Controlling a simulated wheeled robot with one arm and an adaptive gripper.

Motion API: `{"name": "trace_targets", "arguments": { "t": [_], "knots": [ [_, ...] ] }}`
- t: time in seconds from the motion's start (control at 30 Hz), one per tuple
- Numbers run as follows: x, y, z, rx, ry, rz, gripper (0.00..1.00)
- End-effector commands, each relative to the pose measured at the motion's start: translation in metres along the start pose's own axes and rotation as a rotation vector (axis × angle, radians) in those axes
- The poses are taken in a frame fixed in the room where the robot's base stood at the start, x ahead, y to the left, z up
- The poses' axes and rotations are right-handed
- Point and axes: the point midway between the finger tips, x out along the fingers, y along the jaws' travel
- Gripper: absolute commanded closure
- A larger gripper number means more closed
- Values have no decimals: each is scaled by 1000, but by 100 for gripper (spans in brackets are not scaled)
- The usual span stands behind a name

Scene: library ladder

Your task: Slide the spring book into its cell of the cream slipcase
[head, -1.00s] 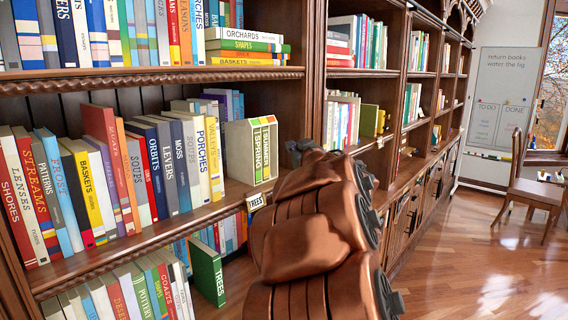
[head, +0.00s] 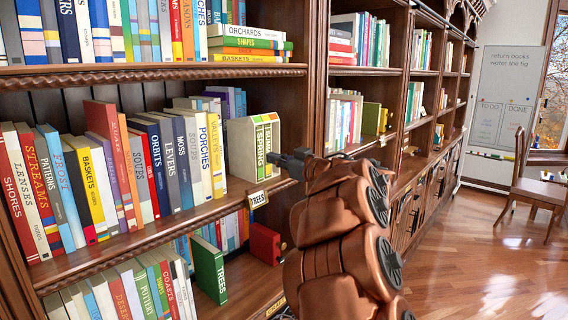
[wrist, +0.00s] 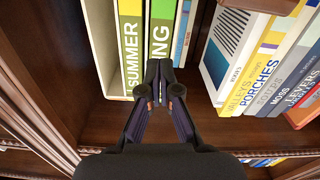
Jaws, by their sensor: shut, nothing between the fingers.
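The cream slipcase (head: 240,150) stands upright on the middle shelf, at the right end of the book row. In the wrist view, the spring book (wrist: 161,28) stands right of the summer book (wrist: 130,45). The spring spine looks about level with its neighbour. My gripper (head: 284,160) is shut and empty, just in front of the spines. In the wrist view, my fingertips (wrist: 160,72) cover the lower part of the spring spine; contact is unclear.
A row of books (head: 150,160) fills the shelf left of the slipcase. A green TREES book (head: 209,268) and a red book (head: 265,243) stand on the lower shelf. Open floor (head: 480,250) lies at the right.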

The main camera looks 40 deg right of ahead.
Motion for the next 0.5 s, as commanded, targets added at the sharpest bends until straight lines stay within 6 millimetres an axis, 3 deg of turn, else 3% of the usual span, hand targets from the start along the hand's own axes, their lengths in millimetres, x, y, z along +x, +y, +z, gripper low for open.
{"name": "trace_targets", "arguments": {
  "t": [0.23, 0.5],
  "knots": [
    [25, 0, 4, 1, -3, 0, 100],
    [32, 0, 1, 1, -2, 1, 100]
  ]
}}
